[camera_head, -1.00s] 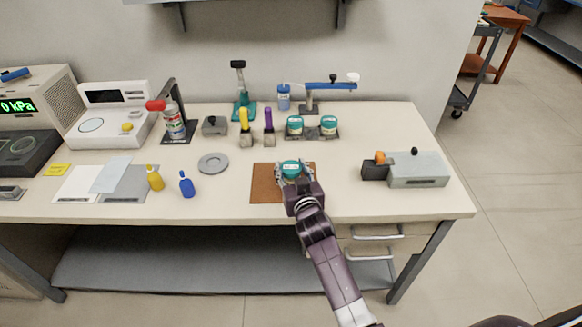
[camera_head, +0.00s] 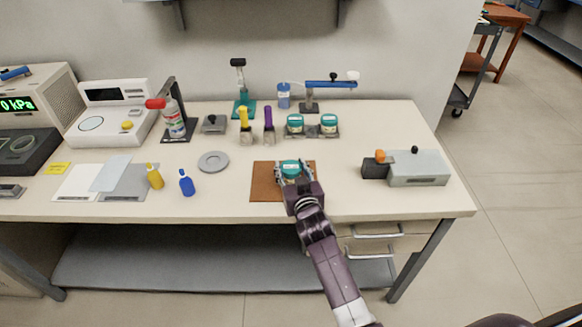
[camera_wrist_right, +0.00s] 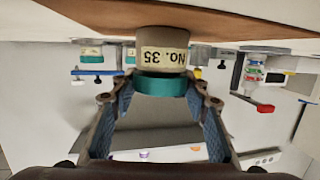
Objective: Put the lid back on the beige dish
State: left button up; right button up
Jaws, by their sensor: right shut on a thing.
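The beige dish (camera_wrist_right: 176,57) has a label reading "No. 35". In the right wrist view it appears upside down, with its base at the brown mat (camera_head: 264,187). The teal lid (camera_wrist_right: 162,84) sits against the dish's rim and looks level, with no clear gap; it also shows in the head view (camera_head: 290,166). My right gripper (camera_wrist_right: 161,90) is shut on the lid, one finger on either side, and hides most of the dish in the head view. My left gripper is not in view.
Two similar teal-lidded jars (camera_head: 295,124) stand in a grey holder behind the mat. A grey round plate (camera_head: 213,162) lies to the left, near a blue bottle (camera_head: 187,185). A grey box device (camera_head: 418,169) stands to the right. The table between mat and device is clear.

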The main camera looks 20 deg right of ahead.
jog(key=shift+f, duration=0.25)
jog(key=o, duration=1.2)
jog(key=v, duration=1.2)
jog(key=shift+r, duration=0.1)
